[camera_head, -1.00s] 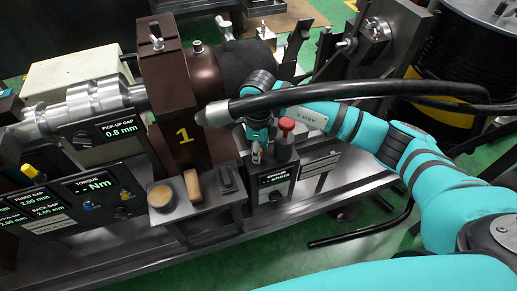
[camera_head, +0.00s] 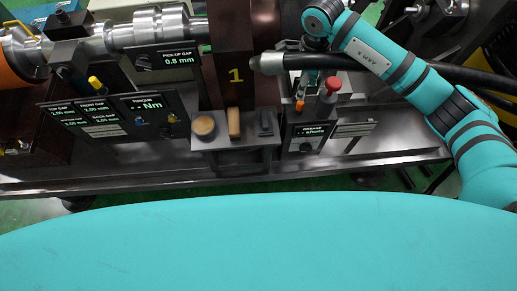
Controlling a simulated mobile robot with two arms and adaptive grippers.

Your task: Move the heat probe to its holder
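A thick black hose with a grey metal tip (camera_head: 268,62), possibly the heat probe, runs in from the right and ends before the brown block marked 1. My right gripper (camera_head: 304,92) is behind the hose, beside a small display box (camera_head: 305,137) with a red knob (camera_head: 330,88). The hose covers part of the gripper, so its fingers cannot be made out clearly. A small orange piece (camera_head: 299,105) shows just below it; I cannot tell whether it is held. I cannot identify the probe's holder. My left gripper is out of view.
The brown block (camera_head: 232,50) stands at centre. A small shelf (camera_head: 234,142) before it bears a round tan piece (camera_head: 204,126), a tan block (camera_head: 234,122) and a black piece (camera_head: 266,122). Gauge displays (camera_head: 108,118) and a metal shaft (camera_head: 150,27) are at left.

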